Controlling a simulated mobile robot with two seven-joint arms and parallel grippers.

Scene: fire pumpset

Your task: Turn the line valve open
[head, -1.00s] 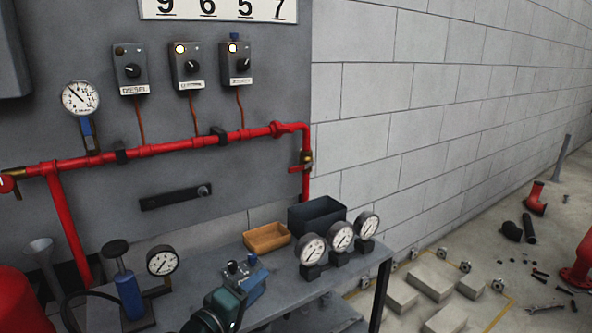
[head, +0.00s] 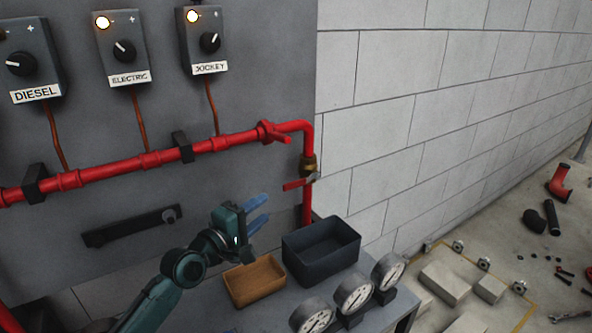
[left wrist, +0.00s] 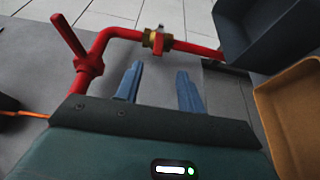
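The brass valve (head: 309,165) sits on the red pipe's drop at the right, with a red lever (head: 296,184) across it pointing left. In the left wrist view the brass valve (left wrist: 157,40) is ahead of the fingers, with red on its near side. Another red handle (head: 272,131) is on the pipe near the upper bend; it also shows in the left wrist view (left wrist: 69,37). My left gripper (head: 262,212) is open and empty, left of and below the lever, with a gap between. Its blue fingers (left wrist: 160,78) are apart. My right gripper is not in view.
Below the gripper are a tan bin (head: 255,280) and a dark bin (head: 321,250) on the bench, with several gauges (head: 354,292) in front. A dark bar (head: 130,227) is on the panel to the left. Space between fingers and valve looks clear.

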